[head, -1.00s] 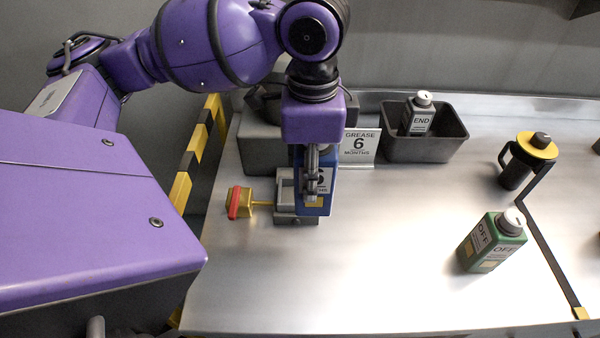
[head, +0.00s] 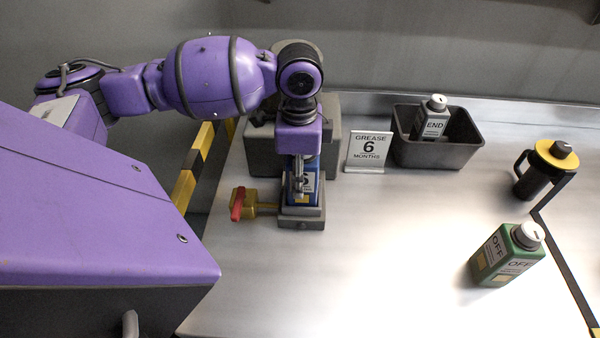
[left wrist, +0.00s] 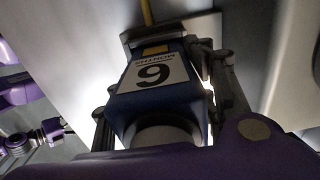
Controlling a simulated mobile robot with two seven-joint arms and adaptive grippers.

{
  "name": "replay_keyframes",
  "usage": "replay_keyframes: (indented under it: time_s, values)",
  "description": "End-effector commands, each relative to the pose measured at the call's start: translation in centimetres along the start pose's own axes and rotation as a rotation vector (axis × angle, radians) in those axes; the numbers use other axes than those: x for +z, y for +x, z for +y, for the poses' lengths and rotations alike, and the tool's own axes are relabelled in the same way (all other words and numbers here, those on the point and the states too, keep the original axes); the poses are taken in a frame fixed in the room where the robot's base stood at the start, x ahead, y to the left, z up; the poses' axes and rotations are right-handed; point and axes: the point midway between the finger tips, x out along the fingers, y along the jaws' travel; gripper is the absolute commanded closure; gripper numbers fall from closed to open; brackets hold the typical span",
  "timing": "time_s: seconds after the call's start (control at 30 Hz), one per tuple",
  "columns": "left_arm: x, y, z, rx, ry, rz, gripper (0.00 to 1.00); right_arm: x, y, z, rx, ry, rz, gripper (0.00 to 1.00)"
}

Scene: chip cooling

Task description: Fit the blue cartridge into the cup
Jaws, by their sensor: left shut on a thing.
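The blue cartridge (head: 304,190) with a white "6 MONTHS" label stands upright in the grey cup (head: 302,217), which hides its lower end. My left gripper (head: 298,192) is shut on the cartridge from above. In the left wrist view the blue cartridge (left wrist: 155,85) sits between the two fingers, with its far end at the grey cup (left wrist: 200,27). How deep it sits is hard to tell.
A yellow valve with a red handle (head: 237,204) joins the cup's left side. A "GREASE 6 MONTHS" sign (head: 368,151), a dark bin (head: 470,140) holding a grey "END" bottle (head: 431,122), a green "OFF" bottle (head: 507,255) and a black-yellow jug (head: 540,175) stand to the right. The front middle is clear.

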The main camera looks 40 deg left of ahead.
Motion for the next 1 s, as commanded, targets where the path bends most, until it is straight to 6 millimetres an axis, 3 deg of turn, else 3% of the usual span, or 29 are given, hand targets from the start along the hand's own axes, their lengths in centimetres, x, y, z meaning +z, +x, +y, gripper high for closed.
replay_keyframes:
  time_s: [0.33, 0.37, 0.5, 0.87, 1.0]
  values:
    - [0.0, 0.2, -0.1, -0.004, -0.001, 0.002, 0.80, 0.2, -0.3, 0.3, 0.003, -0.005, -0.003, 0.27]
    - [0.0, 0.2, -0.1, -0.004, -0.001, 0.001, 0.48, 0.2, -0.3, 0.3, 0.003, -0.006, -0.004, 0.27]
    - [0.0, 0.2, -0.1, -0.004, -0.001, 0.001, 0.30, 0.2, -0.2, 0.4, 0.002, -0.012, -0.003, 0.27]
    - [0.0, 0.0, -0.1, -0.004, 0.000, 0.001, 0.30, -0.6, 0.2, 0.2, -0.002, -0.012, 0.011, 0.27]
    - [-0.1, -1.9, -0.1, -0.007, -0.001, 0.003, 0.30, -1.0, 0.2, 0.1, -0.002, -0.008, 0.017, 0.27]
